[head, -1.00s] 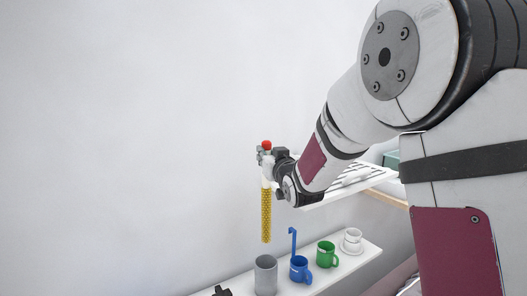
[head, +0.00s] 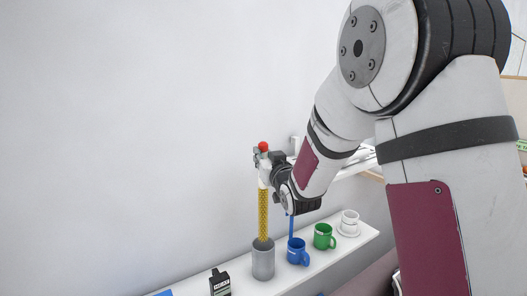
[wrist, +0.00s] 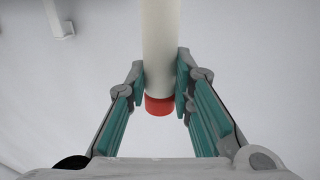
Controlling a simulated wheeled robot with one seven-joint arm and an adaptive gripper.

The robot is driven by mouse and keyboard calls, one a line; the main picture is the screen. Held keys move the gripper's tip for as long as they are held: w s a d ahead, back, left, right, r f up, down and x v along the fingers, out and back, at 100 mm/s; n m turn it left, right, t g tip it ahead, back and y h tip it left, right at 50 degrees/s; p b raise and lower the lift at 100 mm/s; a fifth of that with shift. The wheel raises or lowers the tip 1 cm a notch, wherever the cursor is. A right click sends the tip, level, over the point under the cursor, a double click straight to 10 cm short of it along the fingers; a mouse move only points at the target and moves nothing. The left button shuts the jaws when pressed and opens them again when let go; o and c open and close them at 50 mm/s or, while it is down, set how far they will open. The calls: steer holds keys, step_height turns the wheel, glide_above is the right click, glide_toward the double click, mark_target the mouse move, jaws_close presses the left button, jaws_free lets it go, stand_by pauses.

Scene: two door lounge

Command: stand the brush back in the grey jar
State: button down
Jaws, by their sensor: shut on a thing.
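The brush has a yellow bristled lower part (head: 263,213), a white handle and a red end. It hangs upright, bristles down, from my gripper (head: 265,163). In the wrist view the teal-padded fingers of my gripper (wrist: 162,78) are shut on the white handle of the brush (wrist: 161,35), close to its red end. The grey jar (head: 263,262) stands on the white shelf, in line below the brush. The bristle tip meets the jar's rim in the head view. I cannot tell whether it is just above or just inside the mouth.
On the shelf (head: 340,255), right of the jar, stand a blue mug (head: 298,252) with a blue upright thing behind it, a green mug (head: 323,237) and a white cup on a saucer (head: 348,224). A dark labelled object (head: 220,284) is left of the jar.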

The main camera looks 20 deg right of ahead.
mark_target(264, 189)
steer(key=shift+f+b, duration=1.3)
steer(key=shift+f, duration=3)
steer(key=c, duration=1.3)
jaws_free()
steer(key=s, duration=0.7)
steer(key=shift+s+d, duration=0.2)
steer(key=shift+s, duration=0.05)
